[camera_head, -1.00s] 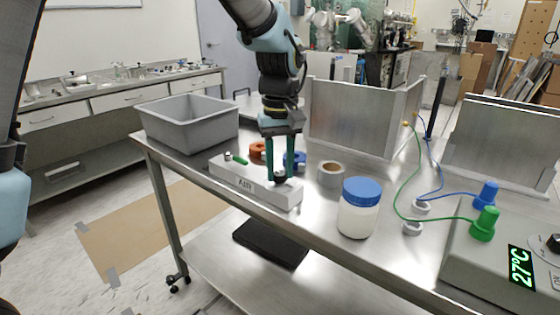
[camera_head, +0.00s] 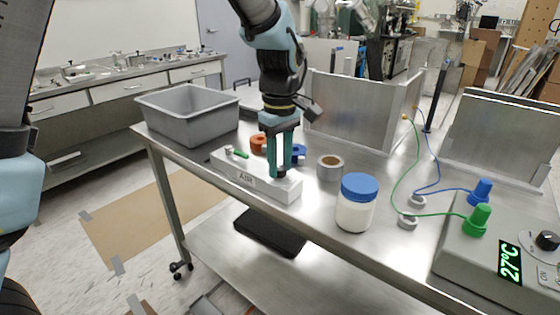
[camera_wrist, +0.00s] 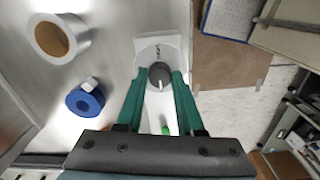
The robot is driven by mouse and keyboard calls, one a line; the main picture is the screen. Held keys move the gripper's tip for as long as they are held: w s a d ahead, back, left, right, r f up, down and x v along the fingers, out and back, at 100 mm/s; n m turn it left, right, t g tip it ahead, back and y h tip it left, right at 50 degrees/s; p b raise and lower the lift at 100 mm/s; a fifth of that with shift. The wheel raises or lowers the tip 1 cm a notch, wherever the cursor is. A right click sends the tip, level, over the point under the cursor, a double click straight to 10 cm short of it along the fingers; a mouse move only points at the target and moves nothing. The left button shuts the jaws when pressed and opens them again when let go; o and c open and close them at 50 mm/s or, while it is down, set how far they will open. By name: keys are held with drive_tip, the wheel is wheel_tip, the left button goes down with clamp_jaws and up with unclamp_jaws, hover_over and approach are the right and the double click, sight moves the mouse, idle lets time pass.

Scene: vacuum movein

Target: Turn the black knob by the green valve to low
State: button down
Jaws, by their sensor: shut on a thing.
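The white manifold block (camera_head: 225,165) labelled AIR lies on the metal table. The green valve lever (camera_head: 238,153) is toward its left end. It also shows as a small green piece between my fingers in the wrist view (camera_wrist: 166,130). The round black knob (camera_wrist: 159,75) with a white pointer line is at the block's other end. My gripper (camera_wrist: 160,78) points down, with its teal fingers on both sides of the knob, shut on it. The low mark cannot be read.
Orange (camera_head: 258,143) and blue (camera_head: 298,152) rings lie behind the block. A tape roll (camera_head: 329,168) and a blue-lidded jar (camera_head: 356,205) stand to its right. A grey bin (camera_head: 190,115) is at left.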

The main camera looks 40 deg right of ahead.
sight(279, 167)
drive_tip(key=c, duration=0.5)
unclamp_jaws()
drive_tip(key=shift+r, duration=0.1)
wheel_tip(279, 167, up, 11)
drive_tip(key=shift+f+b, duration=0.2)
drive_tip(key=shift+b, duration=0.3)
drive_tip(key=w+a+f, duration=0.3)
drive_tip(key=w+a, duration=0.6)
drive_tip(key=a, duration=0.3)
drive_tip(key=a+f, duration=0.2)
drive_tip(key=a, duration=0.7)
drive_tip(key=a+f+m+t+p, duration=0.1)
drive_tip(key=a+f, duration=0.2)
drive_tip(key=a, duration=0.7)
drive_tip(key=a+f+m+p, duration=0.1)
drive_tip(key=a+f, duration=0.2)
drive_tip(key=a, duration=0.7)
drive_tip(key=shift+f+t, duration=0.1)
drive_tip(key=shift+t, duration=0.2)
